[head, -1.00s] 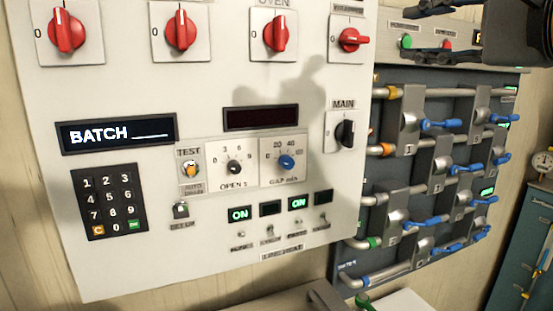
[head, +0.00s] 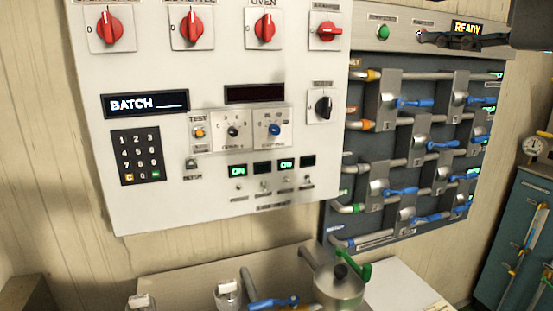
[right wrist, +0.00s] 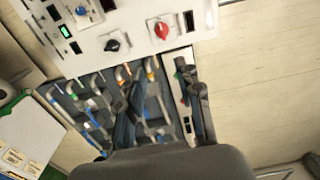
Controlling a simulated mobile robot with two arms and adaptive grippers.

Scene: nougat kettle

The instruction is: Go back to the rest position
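My right gripper (head: 455,40) comes in at the top right of the head view, in front of the valve panel's top edge. It touches nothing that I can see. In the right wrist view my right gripper (right wrist: 163,98) has its two dark fingers apart with nothing between them. Beyond the fingers are the white control panel (right wrist: 190,15) and the valve panel. My left gripper is in neither current view.
The white control panel (head: 215,75) has red knobs and a keypad. The grey valve panel (head: 440,165) has several blue levers and a READY display (head: 467,28). A teal cabinet (head: 520,240) is at the right.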

